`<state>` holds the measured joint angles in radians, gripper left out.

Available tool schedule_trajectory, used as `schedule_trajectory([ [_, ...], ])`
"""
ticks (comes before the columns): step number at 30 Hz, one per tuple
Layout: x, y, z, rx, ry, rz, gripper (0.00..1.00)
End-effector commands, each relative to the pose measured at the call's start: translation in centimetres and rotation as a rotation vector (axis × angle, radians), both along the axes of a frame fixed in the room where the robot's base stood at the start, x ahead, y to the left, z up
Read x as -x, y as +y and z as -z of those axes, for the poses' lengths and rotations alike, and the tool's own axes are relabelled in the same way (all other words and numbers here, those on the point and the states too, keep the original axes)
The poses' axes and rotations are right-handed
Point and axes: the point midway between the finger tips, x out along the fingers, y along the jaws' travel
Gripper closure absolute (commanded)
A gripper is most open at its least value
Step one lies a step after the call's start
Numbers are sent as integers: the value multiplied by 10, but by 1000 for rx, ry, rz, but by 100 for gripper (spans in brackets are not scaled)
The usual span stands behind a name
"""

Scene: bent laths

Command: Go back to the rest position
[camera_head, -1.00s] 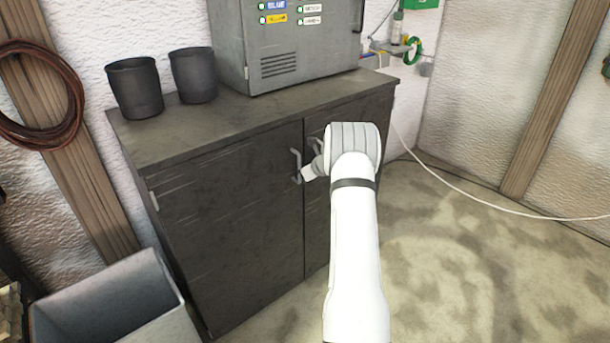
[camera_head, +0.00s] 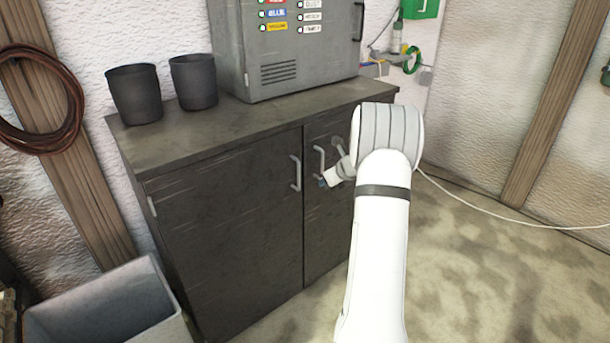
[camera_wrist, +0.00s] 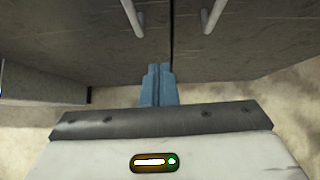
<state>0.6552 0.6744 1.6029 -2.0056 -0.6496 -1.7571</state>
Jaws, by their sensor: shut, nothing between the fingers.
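My gripper shows in the wrist view (camera_wrist: 158,84) as two blue fingers shut together, with nothing between them. In the head view my gripper (camera_head: 325,182) is small and partly hidden by my white arm, in front of the right cabinet door. The dark cabinet (camera_head: 225,215) has two closed doors with two upright bar handles, the left one (camera_head: 296,173) and the right one (camera_head: 318,160). In the wrist view both handles, left (camera_wrist: 133,17) and right (camera_wrist: 213,15), stand beyond the fingertips, apart from them.
Two dark cups (camera_head: 135,95) and a grey control box (camera_head: 285,50) stand on the cabinet top. An open grey bin (camera_head: 105,310) is at lower left. A white cable (camera_head: 500,207) runs along the right.

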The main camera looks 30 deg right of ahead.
Motion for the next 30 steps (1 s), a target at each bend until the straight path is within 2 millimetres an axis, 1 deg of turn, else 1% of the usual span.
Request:
schedule_trajectory([
  [5, 2, -1, -2, -1, 0, 1, 100],
  [8, -1, 4, -13, -17, -13, 41, 100],
  [11, -10, 17, -48, -77, -54, 180, 100],
  [13, -14, 31, -84, -158, -99, 341, 100],
  [14, -15, 38, -100, -205, -119, 422, 100],
  [15, -13, 47, -121, -273, -145, 535, 100],
  [17, -5, 61, -150, -388, -181, 710, 100],
  [18, 3, 70, -167, -469, -202, 823, 100],
  [20, 19, 85, -188, -596, -226, 993, 100],
  [21, 32, 95, -200, -683, -237, 1105, 100],
  [23, 55, 111, -213, -818, -246, 1272, 100],
  [24, 72, 122, -219, -907, -245, 1385, 100],
  [26, 101, 141, -226, -1041, -235, 1555, 100],
  [27, 121, 153, -228, -1127, -222, 1668, 100],
  [29, 153, 175, -228, -1250, -193, 1840, 100],
  [30, 176, 190, -227, -1328, -166, 1957, 100],
])
